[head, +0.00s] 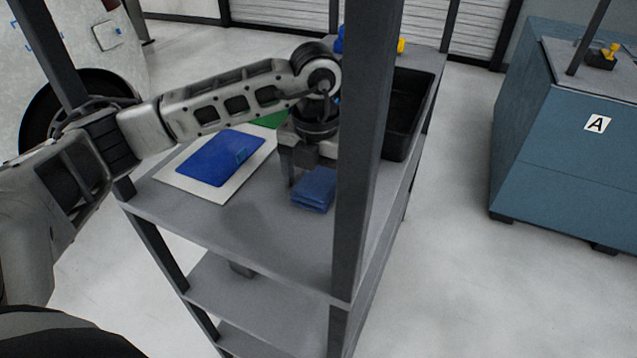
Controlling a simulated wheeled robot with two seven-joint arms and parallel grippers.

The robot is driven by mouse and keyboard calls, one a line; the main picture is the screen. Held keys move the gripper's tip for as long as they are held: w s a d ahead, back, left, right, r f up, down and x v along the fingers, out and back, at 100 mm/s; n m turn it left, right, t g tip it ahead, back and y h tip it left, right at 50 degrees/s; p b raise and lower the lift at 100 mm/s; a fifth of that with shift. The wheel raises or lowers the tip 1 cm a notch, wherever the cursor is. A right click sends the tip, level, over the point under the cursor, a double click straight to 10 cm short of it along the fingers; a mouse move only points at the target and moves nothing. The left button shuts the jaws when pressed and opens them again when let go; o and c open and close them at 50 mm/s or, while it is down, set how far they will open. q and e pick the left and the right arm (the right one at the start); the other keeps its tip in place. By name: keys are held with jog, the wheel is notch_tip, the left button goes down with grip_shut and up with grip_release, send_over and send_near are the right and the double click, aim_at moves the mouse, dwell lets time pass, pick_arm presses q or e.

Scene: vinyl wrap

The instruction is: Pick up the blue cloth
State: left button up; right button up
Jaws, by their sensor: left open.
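A folded blue cloth (314,190) lies on the grey top shelf of the rack (250,230), just left of the front upright post. My left arm reaches in from the left, and my left gripper (302,180) points down right at the cloth's left and back side. It is open. The post and the wrist hide part of the gripper, so I cannot tell whether a finger touches the cloth. My right gripper is not in view.
A blue sheet (218,160) lies on a white board (178,183) left of the cloth. A black bin (408,112) stands behind the upright post (361,150). A blue cabinet (560,140) marked A stands at right, across clear floor.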

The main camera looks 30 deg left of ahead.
pick_arm(q)
jog(key=c, duration=1.1)
jog(key=shift+r, duration=0.1)
jog(key=shift+r, duration=0.55)
jog(key=s+r, duration=0.8)
jog(key=s, duration=0.1)
jog(key=s+r+b, duration=0.1)
jog(key=s+r, duration=0.2)
jog(key=s, duration=0.2)
jog(key=shift+s+d+r, duration=0.1)
jog(key=shift+d+r, duration=0.3)
